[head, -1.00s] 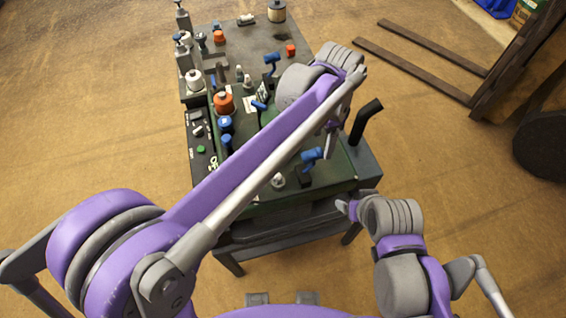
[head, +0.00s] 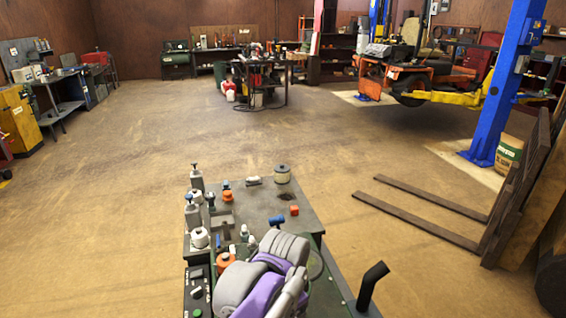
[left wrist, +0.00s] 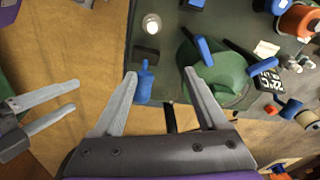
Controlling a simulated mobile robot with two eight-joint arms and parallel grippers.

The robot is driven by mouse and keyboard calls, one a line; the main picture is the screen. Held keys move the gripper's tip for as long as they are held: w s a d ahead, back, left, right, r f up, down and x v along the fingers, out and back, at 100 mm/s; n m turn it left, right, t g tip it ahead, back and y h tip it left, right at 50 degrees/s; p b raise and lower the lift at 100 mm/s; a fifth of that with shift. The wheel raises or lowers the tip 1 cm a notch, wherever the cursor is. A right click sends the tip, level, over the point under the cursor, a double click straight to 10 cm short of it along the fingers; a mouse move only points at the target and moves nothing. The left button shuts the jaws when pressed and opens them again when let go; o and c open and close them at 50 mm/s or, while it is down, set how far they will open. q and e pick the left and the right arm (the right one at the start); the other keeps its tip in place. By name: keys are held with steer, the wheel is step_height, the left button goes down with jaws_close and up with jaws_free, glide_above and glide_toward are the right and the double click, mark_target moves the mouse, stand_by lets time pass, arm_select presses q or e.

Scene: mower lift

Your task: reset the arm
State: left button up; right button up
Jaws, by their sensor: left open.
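In the head view, a purple and grey part of my left arm (head: 262,285) rises over the machine bench (head: 320,238) at the bottom centre. Neither gripper shows there. In the left wrist view, my left gripper (left wrist: 160,73) has its two fingers spread, with nothing held. A blue handle (left wrist: 144,84) shows between the fingers in the picture; whether they touch it cannot be told. My right gripper (left wrist: 76,97) shows at the left edge of the wrist view, away from the bench, its two fingers apart and empty.
The bench carries grey bottles (head: 193,210), a white jar (head: 200,237), an orange knob (head: 227,196) and blue-handled levers. A dark bent pipe (head: 372,285) stands at its right. Pallet forks (head: 420,207) lie right. Open floor (head: 190,130) spreads beyond; a blue lift post (head: 508,80) stands far right.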

arm_select(q)
steer(key=s+a+f+n+t, duration=0.2)
steer(key=s+a+n, duration=0.3)
steer(key=a, duration=0.4)
steer(key=s+a+f+n+t, duration=0.2)
steer(key=s+a+f+n, duration=0.3)
steer(key=a, duration=0.5)
steer(key=s+n, duration=0.1)
steer(key=s, duration=0.1)
steer(key=shift+s+a+f+t+y, duration=0.15)
steer(key=shift+s+t+y, duration=0.15)
